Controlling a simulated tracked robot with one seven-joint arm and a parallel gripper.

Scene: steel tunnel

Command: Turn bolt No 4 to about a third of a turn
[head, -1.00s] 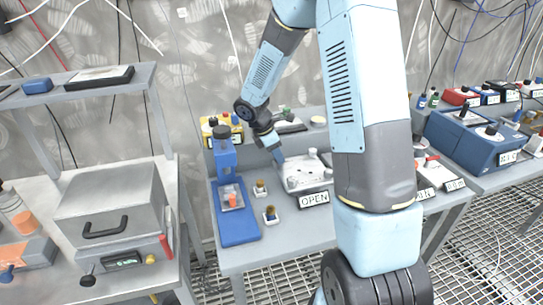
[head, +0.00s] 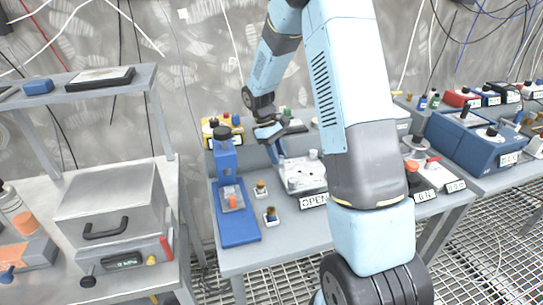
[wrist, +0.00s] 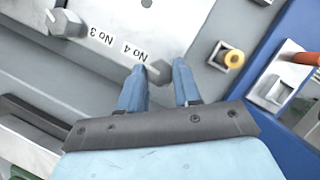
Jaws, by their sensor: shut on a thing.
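Bolt No 4 (wrist: 157,73) is a grey metal bolt beside the printed label "No 4" on a pale plate (wrist: 120,18). In the wrist view my gripper (wrist: 160,70) has its two blue fingers on either side of this bolt, shut on it. The lower part of the bolt is hard to make out between the fingertips. Bolt No 3 (wrist: 66,23) stands apart on the same plate, to the upper left. In the head view the plate (head: 303,172) lies on the bench behind an "OPEN" sign, and my gripper (head: 277,155) reaches down to its left back corner.
A blue stand (head: 238,226) is left of the plate. Two small brass-topped pieces (head: 260,189) (head: 271,216) sit between them. One brass ring piece (wrist: 229,58) is close to my right finger in the wrist view. A steel box (head: 110,205) stands on the left bench.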

